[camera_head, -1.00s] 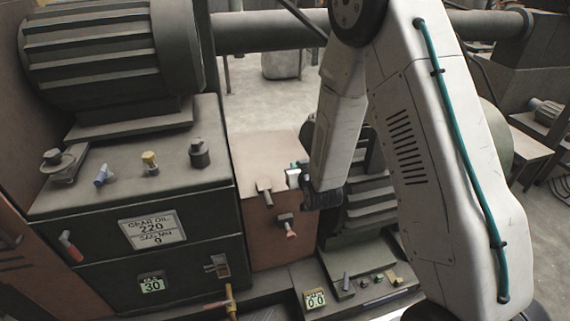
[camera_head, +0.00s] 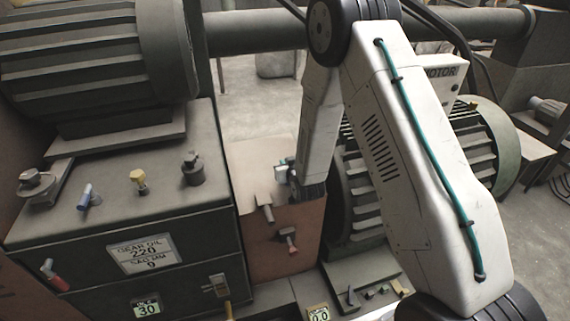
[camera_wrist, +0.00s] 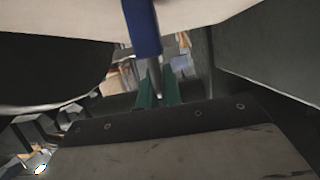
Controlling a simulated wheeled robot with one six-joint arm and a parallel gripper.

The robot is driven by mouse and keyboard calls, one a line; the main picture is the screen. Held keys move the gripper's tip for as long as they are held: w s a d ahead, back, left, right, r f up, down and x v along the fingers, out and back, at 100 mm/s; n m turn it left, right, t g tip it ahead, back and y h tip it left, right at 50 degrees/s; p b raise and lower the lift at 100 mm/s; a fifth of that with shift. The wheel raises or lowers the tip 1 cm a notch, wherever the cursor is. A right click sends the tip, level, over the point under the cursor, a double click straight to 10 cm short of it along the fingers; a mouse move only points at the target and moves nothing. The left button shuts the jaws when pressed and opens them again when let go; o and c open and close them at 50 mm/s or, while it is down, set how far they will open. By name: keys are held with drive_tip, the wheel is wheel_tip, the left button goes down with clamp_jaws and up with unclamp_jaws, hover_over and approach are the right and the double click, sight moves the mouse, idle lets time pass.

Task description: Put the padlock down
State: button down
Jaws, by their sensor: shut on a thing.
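My gripper (camera_head: 281,172) is at the end of the white arm, low over the right part of the top of a reddish-brown box. In the wrist view its green fingers (camera_wrist: 159,90) are close together on the grey end of a blue thing, which looks like the padlock (camera_wrist: 142,30) seen edge-on. Its blue body reaches toward the top of that view, and its full shape is not clear. In the head view it is too small and partly hidden to make out. I cannot tell whether it touches the box.
The reddish-brown box (camera_head: 256,165) has a bare, light top, with a grey lever (camera_head: 266,207) and a red-tipped knob (camera_head: 289,240) on its front. A dark gearbox (camera_head: 120,215) with several fittings stands left. A ribbed motor (camera_head: 365,200) stands right, close to my arm.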

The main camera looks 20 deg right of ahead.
drive_tip(key=shift+f, duration=0.2)
drive_tip(key=c, duration=1.9)
unclamp_jaws()
drive_tip(key=shift+f, duration=0.1)
drive_tip(key=shift+c, duration=0.2)
drive_tip(key=o, duration=0.4)
drive_tip(key=shift+c, duration=0.2)
